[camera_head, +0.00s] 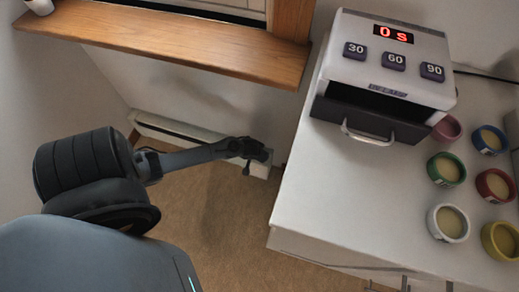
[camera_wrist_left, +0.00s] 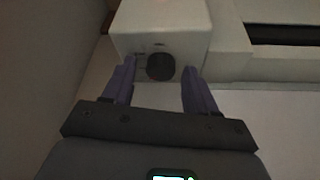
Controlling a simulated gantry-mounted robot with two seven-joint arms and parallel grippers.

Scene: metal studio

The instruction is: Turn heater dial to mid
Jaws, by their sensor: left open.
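The heater (camera_head: 180,129) is a long, low white unit at the foot of the wall in the head view. Its white end box (camera_wrist_left: 190,32) fills the top middle of the left wrist view. The round black heater dial (camera_wrist_left: 161,67) is on that box, with a reddish mark at its lower left. My left gripper (camera_wrist_left: 159,75) is open, with one finger on each side of the dial and gaps between. In the head view my left gripper (camera_head: 258,153) is at the heater's right end and hides the dial. My right gripper is not in view.
A white counter (camera_head: 310,205) stands just right of the heater's end, bearing a white appliance (camera_head: 385,65) reading "0 s" and several coloured bowls (camera_head: 448,222). A wooden sill (camera_head: 180,40) juts from the wall above the heater. The brown floor (camera_head: 225,215) is clear.

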